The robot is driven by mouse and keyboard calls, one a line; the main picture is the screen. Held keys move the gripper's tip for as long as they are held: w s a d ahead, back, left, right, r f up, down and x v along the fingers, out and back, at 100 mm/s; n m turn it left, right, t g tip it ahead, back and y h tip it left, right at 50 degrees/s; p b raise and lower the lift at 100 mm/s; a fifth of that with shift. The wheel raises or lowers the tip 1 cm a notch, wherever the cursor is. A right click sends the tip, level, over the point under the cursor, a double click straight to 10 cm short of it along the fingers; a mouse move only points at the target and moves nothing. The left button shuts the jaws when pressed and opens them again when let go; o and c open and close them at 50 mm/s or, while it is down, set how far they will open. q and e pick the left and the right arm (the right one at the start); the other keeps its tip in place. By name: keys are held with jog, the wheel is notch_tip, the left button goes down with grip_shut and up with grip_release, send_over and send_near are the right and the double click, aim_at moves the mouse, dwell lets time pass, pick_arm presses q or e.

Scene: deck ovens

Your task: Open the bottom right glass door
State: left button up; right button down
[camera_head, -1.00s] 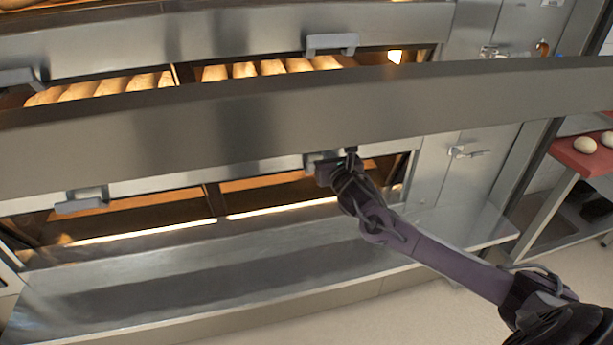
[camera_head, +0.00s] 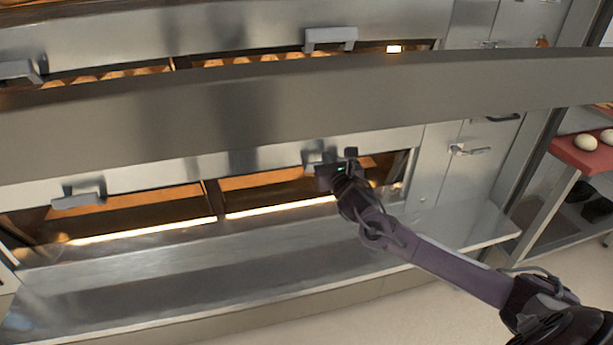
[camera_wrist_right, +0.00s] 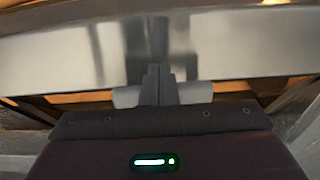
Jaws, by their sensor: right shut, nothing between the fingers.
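The bottom right glass door (camera_head: 275,198) is the lower pane to the right of the divider, lit orange inside, and it looks closed. Its grey handle (camera_head: 314,156) sits at the top of the pane, partly hidden by my right gripper. My right gripper (camera_head: 350,155) is shut and empty, right at the handle. In the right wrist view, the shut fingers (camera_wrist_right: 157,82) point at the metal front, with grey handle parts (camera_wrist_right: 126,97) showing on both sides behind them. I cannot tell whether they touch the handle. My left gripper is not in view.
A broad grey metal band (camera_head: 230,110) crosses the view above the lower doors. The bottom left door has its own handle (camera_head: 78,196). A steel ledge (camera_head: 200,275) runs below. A red board with eggs or dough balls (camera_head: 586,142) stands at the right.

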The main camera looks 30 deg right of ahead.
jog(key=f, duration=0.2)
jog(key=f+b, duration=0.1)
jog(key=f, duration=0.1)
jog(key=shift+w, duration=0.2)
jog(key=shift+w+r, duration=0.15)
jog(key=shift+r, duration=0.05)
jog(key=shift+s+r, duration=0.2)
jog(key=shift+r, duration=0.05)
jog(key=r+p+v, duration=0.1)
jog(key=p+v, duration=0.4)
jog(key=v, duration=0.2)
jog(key=shift+r, duration=0.15)
jog(key=shift+w, duration=0.1)
dwell(0.3)
